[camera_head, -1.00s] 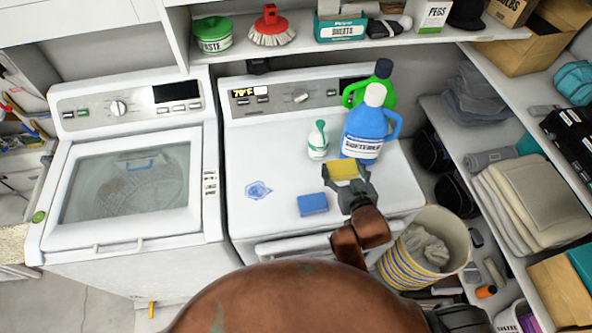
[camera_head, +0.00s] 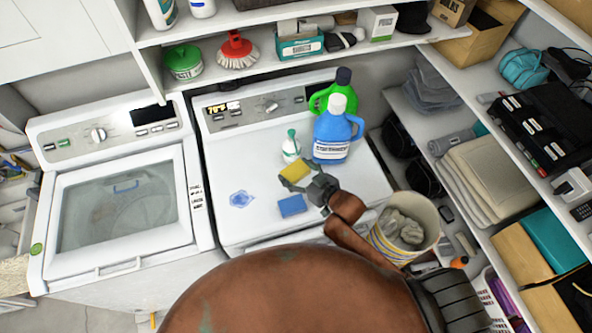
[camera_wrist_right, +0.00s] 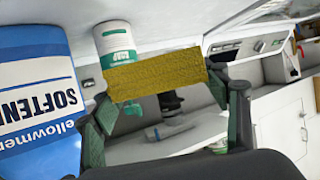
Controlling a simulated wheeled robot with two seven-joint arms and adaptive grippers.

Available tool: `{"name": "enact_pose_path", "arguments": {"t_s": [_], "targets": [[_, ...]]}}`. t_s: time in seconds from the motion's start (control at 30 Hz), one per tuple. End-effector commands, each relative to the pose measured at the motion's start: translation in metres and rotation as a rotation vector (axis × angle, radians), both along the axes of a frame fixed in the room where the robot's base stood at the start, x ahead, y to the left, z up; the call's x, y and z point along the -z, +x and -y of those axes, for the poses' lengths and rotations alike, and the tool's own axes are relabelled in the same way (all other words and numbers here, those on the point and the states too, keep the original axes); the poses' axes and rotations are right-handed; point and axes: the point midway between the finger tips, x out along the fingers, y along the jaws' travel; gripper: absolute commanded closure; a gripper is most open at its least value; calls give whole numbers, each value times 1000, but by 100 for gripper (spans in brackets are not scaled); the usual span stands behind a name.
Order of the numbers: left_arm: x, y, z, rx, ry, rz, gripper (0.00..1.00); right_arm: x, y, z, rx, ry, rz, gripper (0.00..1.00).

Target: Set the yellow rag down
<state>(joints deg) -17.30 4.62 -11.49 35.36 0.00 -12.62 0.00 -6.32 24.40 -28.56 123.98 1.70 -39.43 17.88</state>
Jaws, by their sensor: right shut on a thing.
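The yellow rag (camera_head: 296,170) is a small, block-like yellow piece. My right gripper (camera_head: 298,177) is shut on it over the white top of the right-hand machine (camera_head: 222,160). In the right wrist view the rag (camera_wrist_right: 158,76) spans the space between the two fingers of the gripper (camera_wrist_right: 163,88). I cannot tell whether the rag touches the machine top. A blue block-like rag (camera_head: 292,205) lies just in front of it, and a blue spill (camera_head: 241,199) lies to its left. My left gripper is not in view.
A small white bottle with a green top (camera_head: 291,148) stands just behind the rag. A blue softener bottle (camera_head: 333,135) and a green jug (camera_head: 322,100) stand behind to the right. A striped bin (camera_head: 398,247) stands at right.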

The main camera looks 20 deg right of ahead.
Motion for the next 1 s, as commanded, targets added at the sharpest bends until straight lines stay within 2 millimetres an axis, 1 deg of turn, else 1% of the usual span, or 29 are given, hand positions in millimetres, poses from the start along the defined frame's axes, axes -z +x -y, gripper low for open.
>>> {"name": "enact_pose_path", "arguments": {"t_s": [0.03, 0.1, 0.2, 0.33, 0.53, 0.63, 0.73, 0.83, 1.0], "targets": [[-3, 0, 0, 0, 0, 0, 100, 4, 12, 5, 1, -4, 1, 52], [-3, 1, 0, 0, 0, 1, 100, 20, 22, 8, 1, -3, -3, 52], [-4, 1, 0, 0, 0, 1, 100, 37, 35, 12, 1, -1, -2, 52], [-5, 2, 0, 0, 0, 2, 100, 51, 47, 16, 1, 0, 0, 52], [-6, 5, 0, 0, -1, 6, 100, 64, 56, 19, 0, -1, 0, 52], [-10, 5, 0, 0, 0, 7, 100, 79, 55, 19, 1, 0, -4, 52], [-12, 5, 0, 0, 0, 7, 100, 89, 56, 19, 0, 0, -1, 52], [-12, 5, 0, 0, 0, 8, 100, 94, 56, 18, -1, 0, 1, 52], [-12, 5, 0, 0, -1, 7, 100, 94, 55, 19, -1, 0, 1, 52]]}}
